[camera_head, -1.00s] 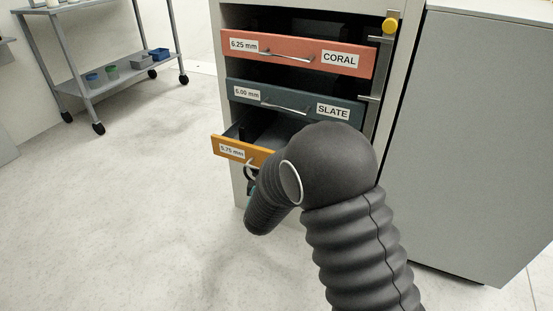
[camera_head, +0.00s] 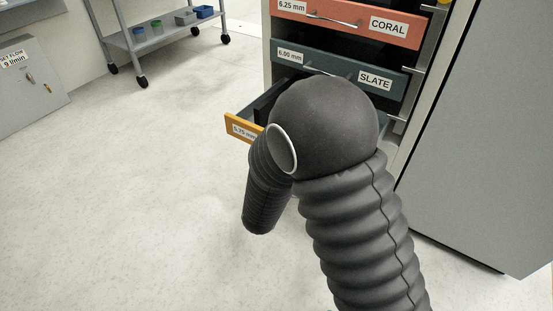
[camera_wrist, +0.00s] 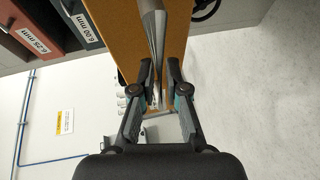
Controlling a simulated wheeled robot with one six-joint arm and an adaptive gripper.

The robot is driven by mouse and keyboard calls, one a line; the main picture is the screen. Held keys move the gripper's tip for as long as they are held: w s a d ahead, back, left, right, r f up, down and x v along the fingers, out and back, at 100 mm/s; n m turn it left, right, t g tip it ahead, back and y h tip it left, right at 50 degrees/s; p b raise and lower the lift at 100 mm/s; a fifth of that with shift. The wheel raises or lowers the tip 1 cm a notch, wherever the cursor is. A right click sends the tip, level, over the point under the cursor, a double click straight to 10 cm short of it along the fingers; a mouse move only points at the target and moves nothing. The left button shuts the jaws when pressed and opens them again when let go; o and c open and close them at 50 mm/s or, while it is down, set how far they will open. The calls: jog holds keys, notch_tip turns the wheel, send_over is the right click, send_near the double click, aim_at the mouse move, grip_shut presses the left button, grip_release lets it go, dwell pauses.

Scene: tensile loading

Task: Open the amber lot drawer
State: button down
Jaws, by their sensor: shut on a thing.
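The amber drawer (camera_head: 240,129), labelled 5.75 mm, is the lowest of the visible drawers and stands pulled out from the cabinet. Its interior shows partly; my arm hides its right part and handle in the head view. In the wrist view the amber front (camera_wrist: 111,30) fills the top middle, with the metal bar handle (camera_wrist: 153,25) running along it. My gripper (camera_wrist: 158,76) is shut on the handle, a finger on each side. In the head view my gripper is hidden behind my arm.
The slate drawer (camera_head: 320,66) and coral drawer (camera_head: 350,20) above are closer in to the cabinet than the amber one. A grey cabinet (camera_head: 485,140) stands at the right. A trolley (camera_head: 165,36) and a wall box (camera_head: 30,72) are far left. The floor at left is clear.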

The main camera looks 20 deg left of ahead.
jog(key=c, duration=1.2)
grip_release()
jog(key=v, duration=1.2)
